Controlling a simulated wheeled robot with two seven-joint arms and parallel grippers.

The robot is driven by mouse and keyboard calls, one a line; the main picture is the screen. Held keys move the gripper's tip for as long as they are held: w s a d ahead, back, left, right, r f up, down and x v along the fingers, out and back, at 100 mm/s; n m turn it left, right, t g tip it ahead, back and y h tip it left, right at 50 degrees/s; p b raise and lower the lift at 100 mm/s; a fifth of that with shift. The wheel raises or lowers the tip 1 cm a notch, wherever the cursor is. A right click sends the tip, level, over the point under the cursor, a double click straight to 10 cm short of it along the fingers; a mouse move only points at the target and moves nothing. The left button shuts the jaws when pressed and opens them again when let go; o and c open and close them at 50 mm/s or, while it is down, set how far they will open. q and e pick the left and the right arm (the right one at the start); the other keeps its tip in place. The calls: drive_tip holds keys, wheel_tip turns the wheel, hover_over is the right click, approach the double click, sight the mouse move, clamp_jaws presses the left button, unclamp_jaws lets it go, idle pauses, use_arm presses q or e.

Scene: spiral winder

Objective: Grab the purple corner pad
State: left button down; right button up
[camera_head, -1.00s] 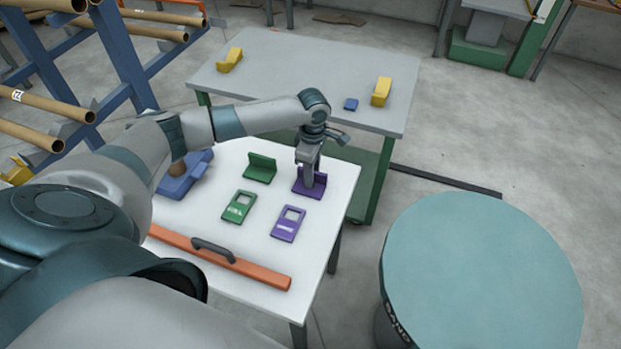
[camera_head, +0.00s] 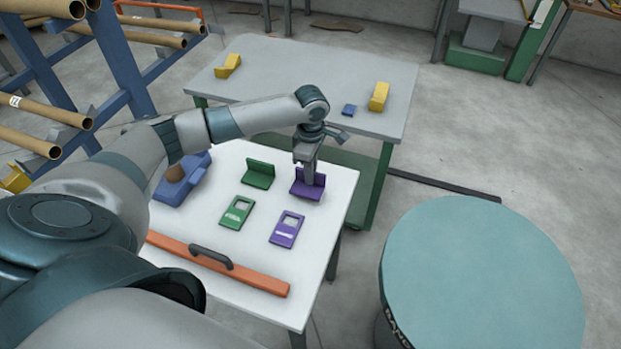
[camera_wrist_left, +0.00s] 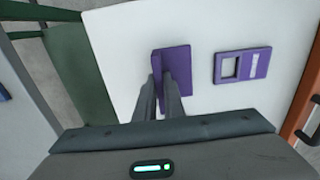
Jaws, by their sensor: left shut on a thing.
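The purple corner pad (camera_head: 318,187) is an L-shaped piece on the white table, at its far right part in the head view. My left gripper (camera_head: 308,178) points down at it and is shut on its upright wall. In the left wrist view the two fingers (camera_wrist_left: 166,92) reach onto the purple corner pad (camera_wrist_left: 177,58), partly hiding it. Whether the pad is lifted off the table cannot be told. My right gripper is not in view.
Beside it stand a green corner pad (camera_head: 259,173), a green plate (camera_head: 236,212) and a purple plate (camera_head: 287,229). A blue tool (camera_head: 180,182) and an orange bar with a handle (camera_head: 215,262) lie on the white table (camera_head: 330,215). A grey table stands behind.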

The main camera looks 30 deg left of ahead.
use_arm(q)
drive_tip(key=shift+w+d+r+b, duration=0.1)
drive_tip(key=shift+d+r+b, duration=0.15)
drive_tip(key=shift+r, duration=0.35)
drive_tip(key=shift+w+d+r+b, duration=0.15)
drive_tip(key=shift+d+r, duration=0.2)
drive_tip(key=shift+r, duration=0.25)
drive_tip(key=w+d+r+b, duration=0.2)
drive_tip(key=d+r, duration=0.4)
drive_tip(key=d, duration=0.4)
drive_tip(key=shift+w+r, duration=0.25)
drive_tip(key=shift+w, duration=0.3)
